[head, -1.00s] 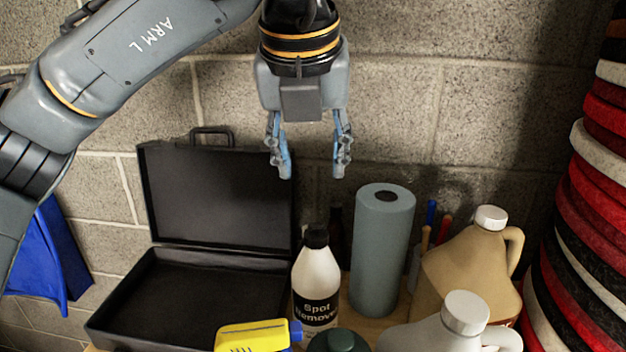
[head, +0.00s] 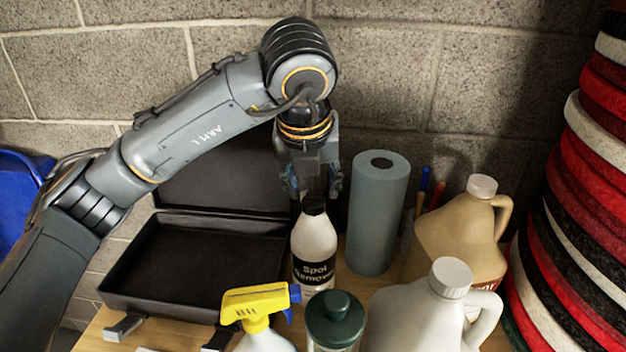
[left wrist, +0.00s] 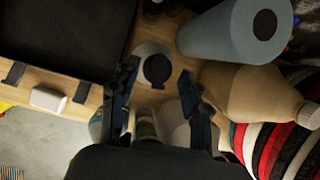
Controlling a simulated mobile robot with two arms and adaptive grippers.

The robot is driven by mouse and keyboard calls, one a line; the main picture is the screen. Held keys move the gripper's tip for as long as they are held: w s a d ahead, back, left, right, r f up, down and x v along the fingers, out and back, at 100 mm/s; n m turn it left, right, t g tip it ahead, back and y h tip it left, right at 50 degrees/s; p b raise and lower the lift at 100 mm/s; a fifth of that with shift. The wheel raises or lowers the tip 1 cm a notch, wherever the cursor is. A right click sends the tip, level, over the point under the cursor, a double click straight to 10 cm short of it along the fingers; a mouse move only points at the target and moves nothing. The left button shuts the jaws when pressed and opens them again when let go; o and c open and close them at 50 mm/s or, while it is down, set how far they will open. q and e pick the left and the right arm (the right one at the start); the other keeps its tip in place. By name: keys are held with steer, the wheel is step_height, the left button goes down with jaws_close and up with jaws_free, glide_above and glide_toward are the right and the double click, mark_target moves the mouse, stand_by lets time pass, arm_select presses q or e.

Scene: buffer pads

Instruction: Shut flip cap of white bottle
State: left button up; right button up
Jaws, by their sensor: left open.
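The white bottle (head: 314,240) with a black "Spot Remover" label stands upright on the wooden table. Its black cap (head: 314,204) is on top; I cannot tell whether the flip lid is up or down. My left gripper (head: 313,186) points down just above and behind the cap in the head view, open and empty. In the left wrist view, the black cap (left wrist: 157,68) appears between the two fingers of my left gripper (left wrist: 157,84), with white bottle shoulder (left wrist: 140,50) around it. My right gripper is not in view.
An open black case (head: 200,265) lies left of the bottle. A blue-grey paper roll (head: 378,220) stands close right. A yellow-topped spray bottle (head: 255,303), a green-capped bottle (head: 335,308), a white jug (head: 425,310) and a tan jug (head: 455,240) crowd the front and right.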

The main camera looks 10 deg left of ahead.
arm_select(q)
steer(key=shift+w+f, duration=0.2)
steer(key=shift+f, duration=0.15)
jaws_close()
steer(key=f+t+b, duration=0.1)
steer(key=b, duration=0.2)
steer(key=shift+s+b, duration=0.15)
steer(key=shift+b, duration=0.25)
steer(key=shift+s+r+b, duration=0.1)
steer(key=shift+b, duration=0.25)
steer(key=shift+r, duration=0.25)
